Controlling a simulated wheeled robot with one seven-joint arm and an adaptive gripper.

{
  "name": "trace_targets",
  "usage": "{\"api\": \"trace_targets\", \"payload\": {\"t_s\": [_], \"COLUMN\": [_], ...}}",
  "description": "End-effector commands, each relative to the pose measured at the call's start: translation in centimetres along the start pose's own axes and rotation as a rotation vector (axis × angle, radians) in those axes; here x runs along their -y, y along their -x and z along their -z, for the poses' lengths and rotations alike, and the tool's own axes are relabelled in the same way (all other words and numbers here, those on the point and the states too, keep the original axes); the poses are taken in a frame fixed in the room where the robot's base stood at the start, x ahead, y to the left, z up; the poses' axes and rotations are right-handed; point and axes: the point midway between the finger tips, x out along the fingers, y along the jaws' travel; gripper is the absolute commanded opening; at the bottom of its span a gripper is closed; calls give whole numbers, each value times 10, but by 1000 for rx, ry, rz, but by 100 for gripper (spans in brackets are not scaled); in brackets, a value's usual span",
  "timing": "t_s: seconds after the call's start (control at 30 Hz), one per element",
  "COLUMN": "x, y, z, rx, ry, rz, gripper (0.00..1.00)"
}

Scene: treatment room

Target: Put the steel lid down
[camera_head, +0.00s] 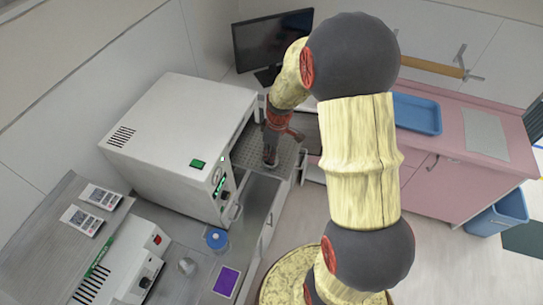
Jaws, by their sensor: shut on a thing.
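My gripper (270,157) is at the end of my arm, pointing down over a grey perforated surface (290,158) beside the white box-shaped machine. It is shut on a small, dark greyish thing, which I take to be the steel lid; its outline is too small and shaded to make out. I cannot tell whether the lid touches the surface below. A small steel-coloured vessel (187,265) stands on the counter at the lower left, apart from my gripper.
The white machine (180,140) stands close left of my gripper. A blue-topped jar (217,239) and a purple pad (227,281) are on the steel counter. A monitor (272,42) stands behind. A blue tray (417,114) lies on the pink counter at right.

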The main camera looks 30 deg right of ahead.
Motion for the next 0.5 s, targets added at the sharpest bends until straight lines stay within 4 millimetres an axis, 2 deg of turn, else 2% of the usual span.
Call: {"api": "trace_targets", "payload": {"t_s": [0.17, 0.5], "x": [1, 1], "y": [-16, -20], "z": [-2, -2], "rx": [0, 0], "ry": [-1, -1], "rz": [1, 0], "gripper": [0, 0]}}
